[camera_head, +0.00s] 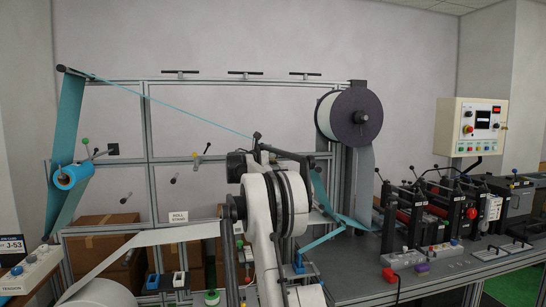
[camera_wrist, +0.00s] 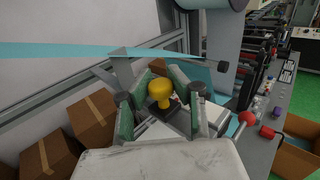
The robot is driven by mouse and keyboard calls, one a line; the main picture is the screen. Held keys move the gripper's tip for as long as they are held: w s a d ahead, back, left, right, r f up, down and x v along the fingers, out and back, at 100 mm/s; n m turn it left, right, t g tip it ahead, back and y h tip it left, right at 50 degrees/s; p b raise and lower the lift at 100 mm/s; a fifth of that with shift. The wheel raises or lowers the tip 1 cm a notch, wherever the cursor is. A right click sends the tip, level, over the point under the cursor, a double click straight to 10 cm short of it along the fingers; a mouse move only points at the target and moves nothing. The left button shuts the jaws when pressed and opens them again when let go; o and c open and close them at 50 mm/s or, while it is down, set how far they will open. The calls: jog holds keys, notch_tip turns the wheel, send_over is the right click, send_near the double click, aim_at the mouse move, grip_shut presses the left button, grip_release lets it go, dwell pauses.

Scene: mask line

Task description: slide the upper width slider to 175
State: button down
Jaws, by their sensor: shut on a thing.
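In the wrist view, a rounded yellow knob (camera_wrist: 160,90) stands on a dark base between the fingers of my gripper (camera_wrist: 160,76). The green-padded fingers lie on both sides of the knob, and my gripper is shut on it. I take this knob to be the slider's handle. No scale or number 175 can be read. In the head view, my white arm stands in front of the frame and hides the gripper and the held knob.
A teal strip (camera_wrist: 70,50) crosses close by in the wrist view. A red ball-topped lever (camera_wrist: 246,118) is right of the fingers. Cardboard boxes (camera_wrist: 93,120) lie beyond on the left. In the head view, a large roll (camera_head: 341,118) and the machine's rollers (camera_head: 404,216) stand to the right.

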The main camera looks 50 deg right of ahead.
jog(key=shift+s+a, duration=0.1)
jog(key=c, duration=1.5)
grip_release()
jog(key=shift+o, duration=0.2)
jog(key=shift+a, duration=0.15)
jog(key=a, duration=1.1)
jog(key=shift+s+a, duration=0.4)
jog(key=shift+s, duration=0.05)
